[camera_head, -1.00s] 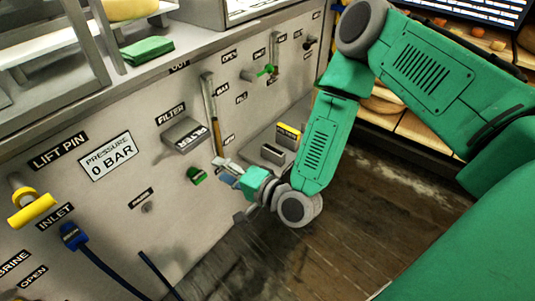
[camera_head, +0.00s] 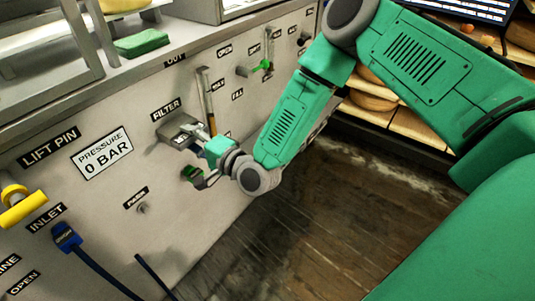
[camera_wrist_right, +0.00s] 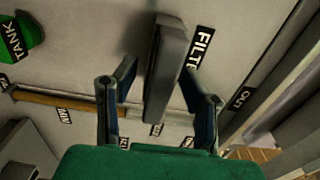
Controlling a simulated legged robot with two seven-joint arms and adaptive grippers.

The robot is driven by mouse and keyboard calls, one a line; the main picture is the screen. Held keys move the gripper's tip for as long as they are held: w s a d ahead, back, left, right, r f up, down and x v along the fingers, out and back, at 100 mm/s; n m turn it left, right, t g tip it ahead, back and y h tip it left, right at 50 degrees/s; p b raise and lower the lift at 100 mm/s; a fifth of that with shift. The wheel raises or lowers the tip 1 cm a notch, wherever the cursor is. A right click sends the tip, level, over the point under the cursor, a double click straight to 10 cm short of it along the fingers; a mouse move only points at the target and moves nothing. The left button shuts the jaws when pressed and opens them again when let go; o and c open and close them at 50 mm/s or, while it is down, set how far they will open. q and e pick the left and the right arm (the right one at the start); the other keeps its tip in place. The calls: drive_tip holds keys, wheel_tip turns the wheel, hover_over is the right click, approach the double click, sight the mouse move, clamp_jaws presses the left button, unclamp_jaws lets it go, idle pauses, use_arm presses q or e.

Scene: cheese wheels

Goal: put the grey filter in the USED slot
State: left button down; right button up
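The grey filter (camera_head: 178,127) juts out from the machine's front panel under the FILTER label. In the right wrist view it is a long grey block (camera_wrist_right: 166,65). My right gripper (camera_head: 192,157) is at the filter's front end. In the right wrist view the fingers (camera_wrist_right: 157,88) are spread, one on each side of the filter, with gaps showing between them and it. The USED slot cannot be made out; the area to the right of the filter low on the panel is hidden behind my right arm. My left gripper is out of view.
A blue inlet plug (camera_head: 66,237) and yellow lift pin (camera_head: 22,208) are at left. A green cloth (camera_head: 141,42) lies on top. Open floor (camera_head: 290,235) is in front.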

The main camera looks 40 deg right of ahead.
drive_tip(key=shift+w, duration=0.2)
drive_tip(key=shift+d, duration=0.4)
drive_tip(key=shift+a+r, duration=0.15)
drive_tip(key=shift+a, duration=0.15)
drive_tip(key=shift+c, duration=0.4)
clamp_jaws()
